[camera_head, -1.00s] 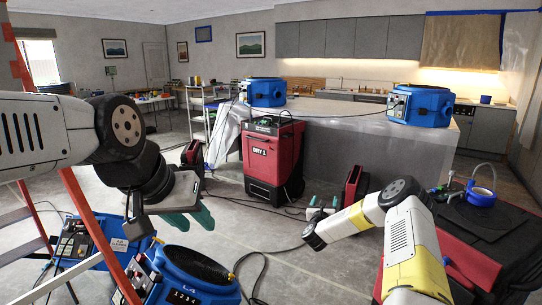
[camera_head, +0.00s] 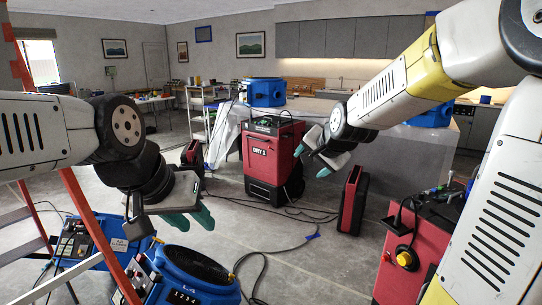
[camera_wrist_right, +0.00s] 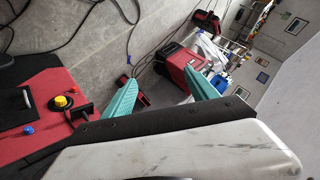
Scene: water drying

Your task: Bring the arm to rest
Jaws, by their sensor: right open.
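My right gripper (camera_head: 312,161) is raised in front of the red DRY 1 dehumidifier (camera_head: 270,160) in the head view. Its two teal fingers stand apart with nothing between them; in the right wrist view the gripper (camera_wrist_right: 163,77) also shows this gap. My right arm comes in from the right, bent high across the picture. My left gripper (camera_head: 196,224) hangs at the lower left, above and behind a blue air mover (camera_head: 195,275). Its teal fingers show apart and hold nothing visible.
A narrow red unit (camera_head: 352,200) stands on the floor. An orange ladder (camera_head: 95,235) is near my left arm. Cables cross the concrete floor; the middle floor is otherwise open.

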